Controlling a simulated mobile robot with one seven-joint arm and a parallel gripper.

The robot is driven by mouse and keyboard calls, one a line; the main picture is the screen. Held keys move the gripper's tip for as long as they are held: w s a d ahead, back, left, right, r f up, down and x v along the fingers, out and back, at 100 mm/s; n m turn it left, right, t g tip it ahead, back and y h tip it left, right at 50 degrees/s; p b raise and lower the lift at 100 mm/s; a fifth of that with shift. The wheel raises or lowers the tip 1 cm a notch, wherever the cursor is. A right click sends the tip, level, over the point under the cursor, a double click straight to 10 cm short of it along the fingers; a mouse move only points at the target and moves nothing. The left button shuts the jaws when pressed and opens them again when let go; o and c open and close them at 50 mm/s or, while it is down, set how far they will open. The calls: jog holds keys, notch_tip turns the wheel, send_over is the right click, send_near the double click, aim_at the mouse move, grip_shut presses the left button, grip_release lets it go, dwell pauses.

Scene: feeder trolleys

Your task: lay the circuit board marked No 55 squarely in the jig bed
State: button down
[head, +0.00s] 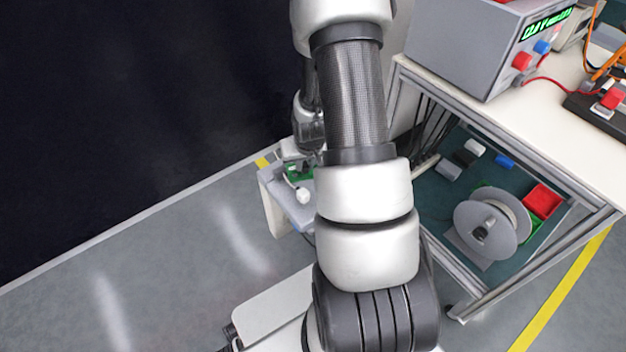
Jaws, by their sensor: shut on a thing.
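A green circuit board (292,172) shows small at the far end of my arm, above a small grey stand. Its marking is too small to read. My gripper (304,164) is at the board and shut on it; my arm hides part of both. I cannot tell whether the board touches anything below it. The jig bed cannot be made out clearly; the grey stand top (289,205) under the board is partly hidden by my arm.
A small white knob-like part (303,196) stands on the grey stand. At right, a bench (545,115) carries a grey instrument (470,45); its lower shelf holds a reel (490,225) and a red bin (542,200). The floor at left is clear beside a dark wall.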

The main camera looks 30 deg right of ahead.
aim_at(306, 175)
jog(key=shift+f+b, duration=0.75)
jog(key=shift+f, duration=2.25)
jog(key=shift+f, duration=0.15)
jog(key=c, duration=1.7)
grip_release()
jog(key=shift+o, duration=0.2)
